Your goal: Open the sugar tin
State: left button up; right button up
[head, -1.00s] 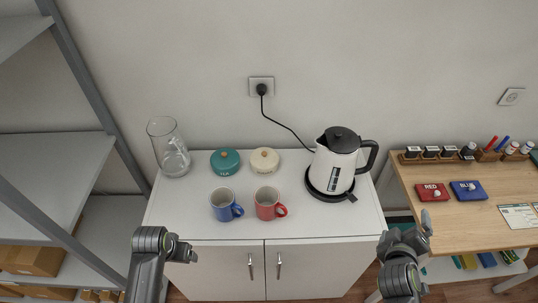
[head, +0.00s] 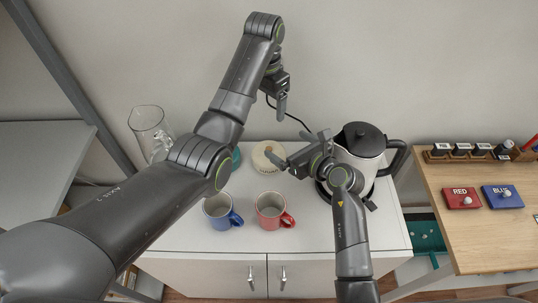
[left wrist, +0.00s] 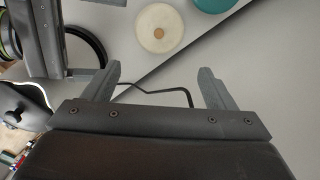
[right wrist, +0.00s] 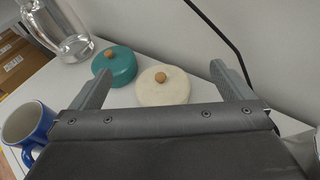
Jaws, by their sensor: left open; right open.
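The sugar tin is the round cream tin (head: 265,161) on the white cabinet top, with small dark lettering and a wooden knob on its lid. The lid is on. It also shows in the left wrist view (left wrist: 152,38) and the right wrist view (right wrist: 160,95). My left gripper (head: 278,98) is open and empty, above and behind the tin near the wall. My right gripper (head: 298,151) is open and empty, just right of the tin; in the right wrist view the tin appears between its fingers. Neither gripper visibly holds it.
A teal tin (right wrist: 116,66) stands beside the cream one, mostly hidden by my left arm in the head view. A blue mug (head: 219,214) and red mug (head: 271,212) stand in front. A kettle (head: 360,142) is right, a glass jug (head: 148,129) left. A black cord runs behind.

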jog(key=shift+n+g, duration=0.3)
jog(key=shift+g, duration=0.2)
jog(key=f, duration=1.1)
jog(key=shift+a+b, duration=0.3)
jog(key=x, duration=0.5)
jog(key=shift+w+a+r, duration=0.2)
jog(key=shift+x, duration=0.9)
jog(key=shift+w, duration=0.1)
jog(key=shift+c, duration=0.4)
